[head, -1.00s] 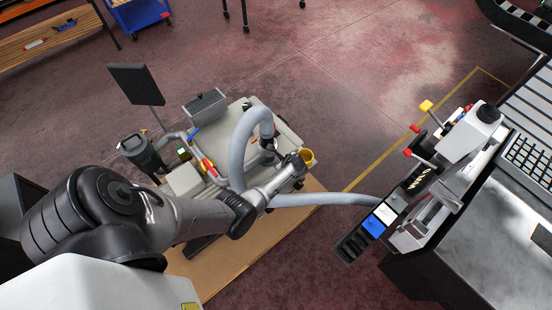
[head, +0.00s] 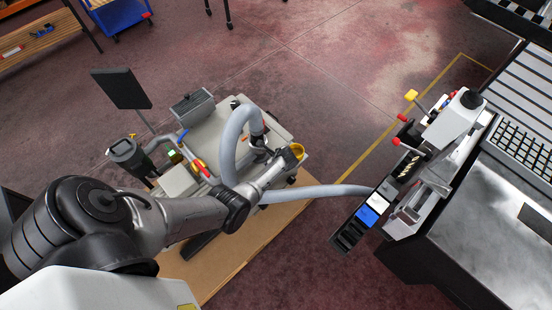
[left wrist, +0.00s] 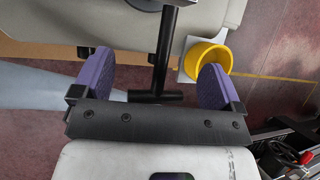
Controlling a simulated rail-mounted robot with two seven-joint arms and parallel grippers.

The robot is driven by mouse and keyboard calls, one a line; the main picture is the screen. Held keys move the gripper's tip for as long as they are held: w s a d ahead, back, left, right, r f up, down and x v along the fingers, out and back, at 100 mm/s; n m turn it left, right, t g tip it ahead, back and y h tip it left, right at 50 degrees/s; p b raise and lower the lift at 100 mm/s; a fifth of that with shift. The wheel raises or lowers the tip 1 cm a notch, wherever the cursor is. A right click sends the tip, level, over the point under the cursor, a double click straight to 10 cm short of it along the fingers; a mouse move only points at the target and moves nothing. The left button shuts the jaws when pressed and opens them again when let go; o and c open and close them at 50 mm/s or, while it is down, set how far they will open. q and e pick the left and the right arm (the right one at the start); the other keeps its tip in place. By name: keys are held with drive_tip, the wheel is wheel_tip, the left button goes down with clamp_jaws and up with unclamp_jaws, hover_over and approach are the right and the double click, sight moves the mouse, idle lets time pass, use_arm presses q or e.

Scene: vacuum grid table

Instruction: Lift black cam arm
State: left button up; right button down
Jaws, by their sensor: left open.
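A black bar with a short crosspiece at its end, which looks like the black cam arm (left wrist: 166,50), stands out from the pale grey machine in the left wrist view. My left gripper (left wrist: 156,62) is open. Its two purple-padded fingers are on either side of the bar, with clear gaps, and nothing is gripped. The crosspiece lies close in front of the gripper's black mounting plate. In the head view my left gripper (head: 282,163) is at the machine's front right corner, small and partly hard to make out. My right gripper is not in view.
A yellow cup (left wrist: 207,57) is close beside the right finger. The machine (head: 215,135) stands on a wooden board (head: 240,250). Open floor lies behind.

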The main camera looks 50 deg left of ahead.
use_arm(q)
drive_tip(key=shift+d+r+p, duration=0.15)
drive_tip(key=shift+r+p, duration=0.15)
drive_tip(key=shift+r, duration=0.1)
drive_tip(key=p+v, duration=0.5)
drive_tip(key=v, duration=0.8)
drive_tip(key=shift+s+d, duration=0.15)
drive_tip(key=shift+s, duration=0.05)
drive_tip(key=shift+f, duration=0.1)
